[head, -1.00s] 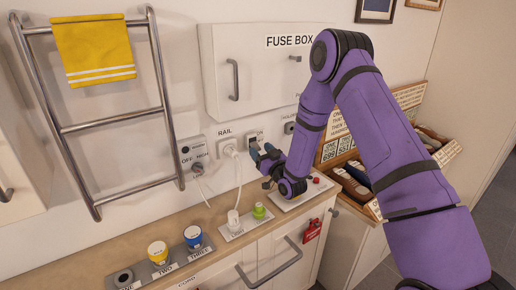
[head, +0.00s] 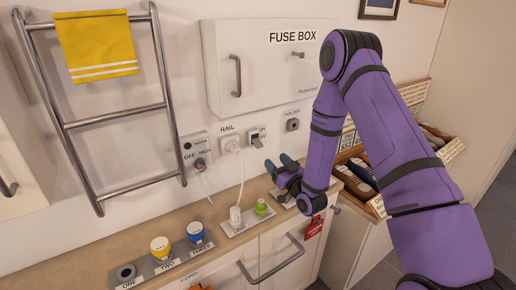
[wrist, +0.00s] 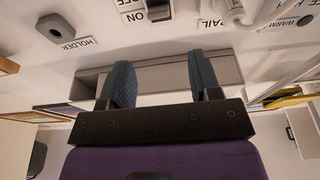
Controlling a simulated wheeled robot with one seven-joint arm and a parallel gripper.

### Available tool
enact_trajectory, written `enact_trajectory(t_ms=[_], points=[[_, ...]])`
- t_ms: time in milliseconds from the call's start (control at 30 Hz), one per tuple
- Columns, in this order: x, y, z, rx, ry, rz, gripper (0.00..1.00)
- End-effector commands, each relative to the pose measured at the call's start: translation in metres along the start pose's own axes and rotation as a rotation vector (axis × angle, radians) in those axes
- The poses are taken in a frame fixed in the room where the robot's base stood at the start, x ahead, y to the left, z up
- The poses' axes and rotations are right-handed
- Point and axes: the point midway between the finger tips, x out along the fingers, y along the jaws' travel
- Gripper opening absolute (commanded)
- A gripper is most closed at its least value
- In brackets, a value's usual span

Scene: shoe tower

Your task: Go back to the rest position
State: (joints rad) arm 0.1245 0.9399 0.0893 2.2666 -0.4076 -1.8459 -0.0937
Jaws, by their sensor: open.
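My gripper (head: 279,166) is at the end of my purple arm, above the right part of the wooden counter and just out from the wall. Its two blue-grey fingers also show in the wrist view (wrist: 161,82), apart with nothing between them. It is below the ON/OFF switch (head: 257,137) and the holder socket (head: 292,125). In the wrist view the switch (wrist: 158,10) and the holder (wrist: 55,29) show upside down on the wall. My forearm hides part of the counter's right end.
The fuse box (head: 262,68) is shut on the wall above. A rail plug (head: 231,144) has a cord down to the counter. A green knob (head: 262,207), a yellow cup (head: 160,248) and a blue cup (head: 195,232) stand along it. Shoe racks (head: 362,172) are at right.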

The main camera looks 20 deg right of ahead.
Motion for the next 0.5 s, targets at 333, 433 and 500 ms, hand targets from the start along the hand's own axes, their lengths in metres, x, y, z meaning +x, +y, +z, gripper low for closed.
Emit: enact_trajectory(t_ms=[333,433,500], points=[[0.022,0.003,-0.032,-0.047,-0.096,-0.004,0.57],[0.032,0.005,-0.053,-0.076,-0.17,0.003,0.57],[0.037,0.007,-0.068,-0.095,-0.224,0.009,0.57]])
